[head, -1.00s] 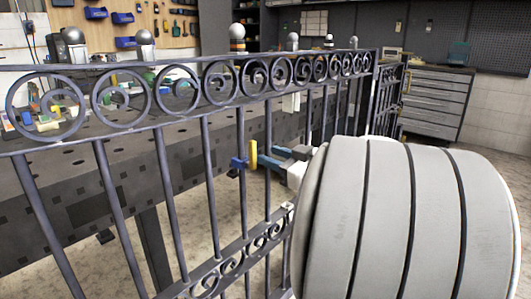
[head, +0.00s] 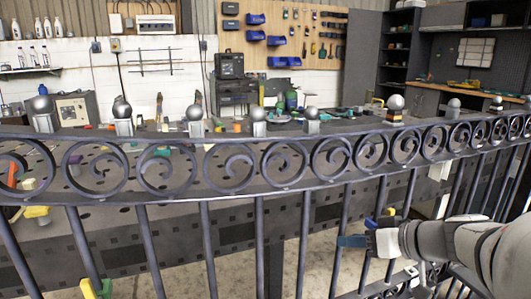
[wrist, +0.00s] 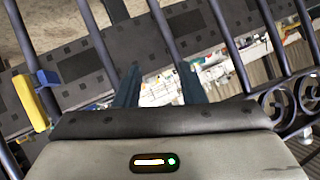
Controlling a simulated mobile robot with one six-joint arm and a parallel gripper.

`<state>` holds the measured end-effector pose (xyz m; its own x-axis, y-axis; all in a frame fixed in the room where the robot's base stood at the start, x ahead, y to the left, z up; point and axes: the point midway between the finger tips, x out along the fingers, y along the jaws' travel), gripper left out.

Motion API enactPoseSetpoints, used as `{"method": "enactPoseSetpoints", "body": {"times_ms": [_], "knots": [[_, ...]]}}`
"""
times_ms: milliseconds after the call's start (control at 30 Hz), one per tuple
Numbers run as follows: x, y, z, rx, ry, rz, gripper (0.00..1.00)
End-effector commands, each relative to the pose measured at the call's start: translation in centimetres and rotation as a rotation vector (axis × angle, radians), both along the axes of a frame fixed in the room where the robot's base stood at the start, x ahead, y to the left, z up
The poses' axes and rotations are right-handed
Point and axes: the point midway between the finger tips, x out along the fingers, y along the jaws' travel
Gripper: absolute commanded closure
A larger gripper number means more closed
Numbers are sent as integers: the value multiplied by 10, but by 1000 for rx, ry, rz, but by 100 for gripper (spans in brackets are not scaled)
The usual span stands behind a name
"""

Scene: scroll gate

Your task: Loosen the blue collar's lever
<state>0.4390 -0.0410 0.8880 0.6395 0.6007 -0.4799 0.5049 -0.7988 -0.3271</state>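The blue collar (wrist: 47,78) sits on a gate bar at the left of the wrist view. Its yellow lever (wrist: 30,101) lies roughly along that bar. In the head view a small blue piece (head: 370,223) shows beside my gripper; it looks like the collar, but is too small and covered to be sure. My gripper (wrist: 160,87) is open, its two dark blue fingers apart with nothing held between them. The lever is off to the left of the fingers. In the head view my gripper (head: 362,239) reaches in from the right, close to the gate bars.
The dark iron gate (head: 205,250) with its scroll band crosses the whole view. A green collar with a yellow lever (head: 96,289) is at lower left. Behind the gate stands a perforated workbench (head: 160,254) with clutter. Bars hem in the gripper.

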Motion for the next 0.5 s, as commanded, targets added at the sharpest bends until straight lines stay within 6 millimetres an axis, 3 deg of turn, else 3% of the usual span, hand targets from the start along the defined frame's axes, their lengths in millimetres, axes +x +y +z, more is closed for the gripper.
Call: {"method": "enactPoseSetpoints", "body": {"times_ms": [33,200,500], "knots": [[-11,17,23,-11,84,22,64],[-50,48,40,-84,363,19,64],[-111,59,88,-326,669,-138,64]]}}
